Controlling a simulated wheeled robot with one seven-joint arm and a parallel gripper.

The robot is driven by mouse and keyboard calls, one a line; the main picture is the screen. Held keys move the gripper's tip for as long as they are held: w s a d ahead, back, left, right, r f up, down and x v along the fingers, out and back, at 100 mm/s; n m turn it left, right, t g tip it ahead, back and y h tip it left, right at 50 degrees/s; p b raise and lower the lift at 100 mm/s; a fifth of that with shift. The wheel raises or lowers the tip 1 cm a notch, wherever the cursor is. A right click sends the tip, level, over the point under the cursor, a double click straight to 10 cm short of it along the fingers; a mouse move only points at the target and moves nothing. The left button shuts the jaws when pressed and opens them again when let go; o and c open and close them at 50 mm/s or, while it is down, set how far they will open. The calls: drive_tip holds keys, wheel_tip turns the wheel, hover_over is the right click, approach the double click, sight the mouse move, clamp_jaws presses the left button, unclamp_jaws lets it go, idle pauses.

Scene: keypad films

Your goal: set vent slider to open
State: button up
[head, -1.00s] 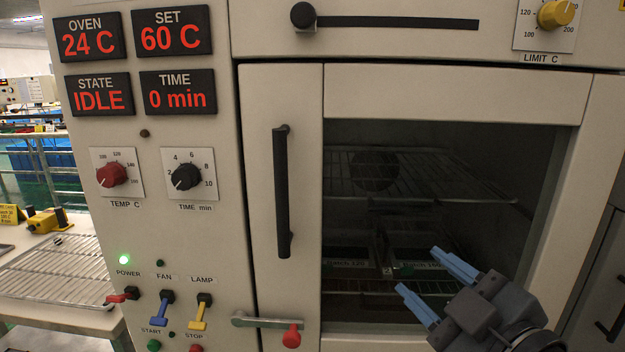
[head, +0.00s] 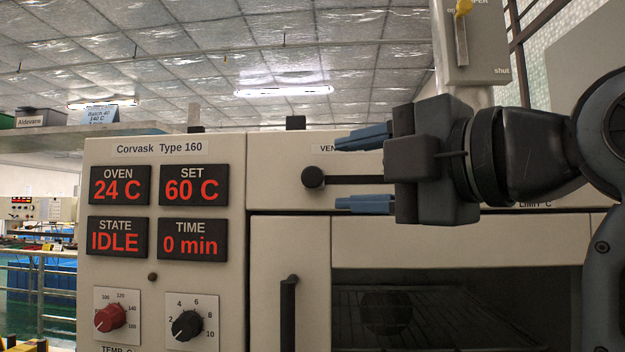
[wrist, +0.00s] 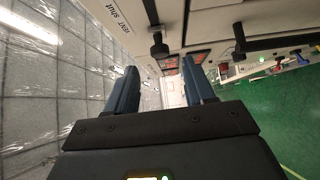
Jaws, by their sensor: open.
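The vent slider has a round black knob (head: 313,177) at the left end of a dark horizontal slot (head: 355,180) on the oven's upper panel. My gripper (head: 362,171) is open, its two blue fingers pointing left, one higher and one lower than the knob's level. In the head view the fingertips lie just right of the knob and the gripper covers the slot's right part. In the wrist view the knob (wrist: 159,48) stands out from the panel beyond the fingers, with "VENT shut" lettering near it. Nothing is between the fingers.
The oven door with its black handle (head: 288,315) is below the slot. Displays (head: 160,212) and red and black dials are at left.

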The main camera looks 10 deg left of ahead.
sight(317, 178)
drive_tip(key=p+x, duration=0.1)
drive_tip(key=x, duration=0.6)
drive_tip(key=shift+w+a, duration=0.2)
clamp_jaws()
idle(0.4)
